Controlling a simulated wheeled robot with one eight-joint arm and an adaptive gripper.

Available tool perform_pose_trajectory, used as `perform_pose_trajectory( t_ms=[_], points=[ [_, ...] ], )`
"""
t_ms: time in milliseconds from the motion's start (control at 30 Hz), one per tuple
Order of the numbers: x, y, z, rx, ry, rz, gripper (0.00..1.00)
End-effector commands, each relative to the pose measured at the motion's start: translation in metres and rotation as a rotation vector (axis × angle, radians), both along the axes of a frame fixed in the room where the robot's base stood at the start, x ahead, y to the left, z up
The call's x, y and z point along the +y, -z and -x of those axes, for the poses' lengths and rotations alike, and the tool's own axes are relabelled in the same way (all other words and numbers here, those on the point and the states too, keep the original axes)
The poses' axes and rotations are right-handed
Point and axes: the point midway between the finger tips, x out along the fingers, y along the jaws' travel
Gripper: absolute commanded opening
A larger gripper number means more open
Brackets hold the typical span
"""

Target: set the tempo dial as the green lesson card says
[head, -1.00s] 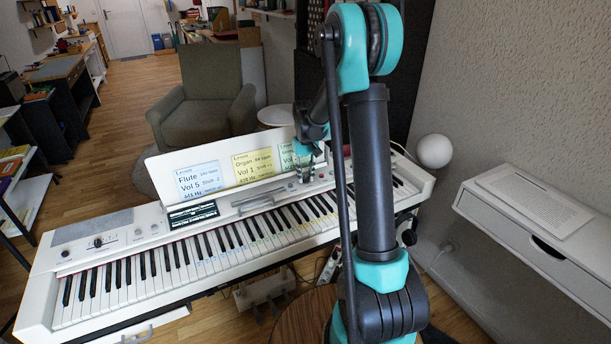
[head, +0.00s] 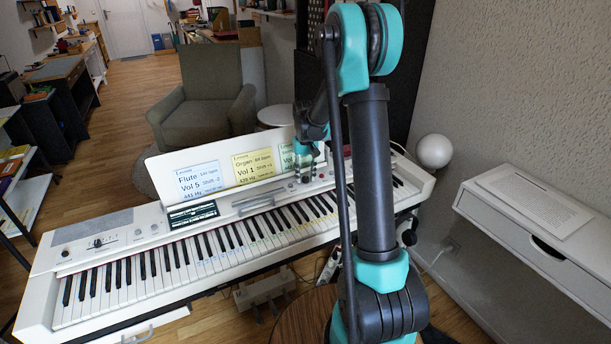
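The green lesson card (head: 287,158) stands on the piano's music rest at the right of a blue card (head: 199,180) and a yellow card (head: 254,167). My arm covers most of the green card, and its text cannot be read. My gripper (head: 304,178) points down at the piano's control panel, just in front of the green card. Its fingers are small and partly blurred, so I cannot tell whether they are open or touching a control. The tempo dial cannot be made out; small knobs (head: 291,186) show beside the gripper.
The white digital piano (head: 75,255) spans the view, with a small dark display (head: 193,214) on its panel. A slider and knobs (head: 100,241) sit at its left end. A white wall shelf (head: 530,225) is at the right, and a grey armchair (head: 203,105) stands behind.

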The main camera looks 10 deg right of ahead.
Motion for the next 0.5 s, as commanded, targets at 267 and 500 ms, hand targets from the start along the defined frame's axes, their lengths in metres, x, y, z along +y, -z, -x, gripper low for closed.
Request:
perform_pose_trajectory(
  t_ms=[267,500],
  points=[
    [0.0,-0.009,0.0,0.0,0.0,0.0,0.33],
    [0.0,-0.053,0.0,0.0,0.0,0.0,0.33]
  ],
)
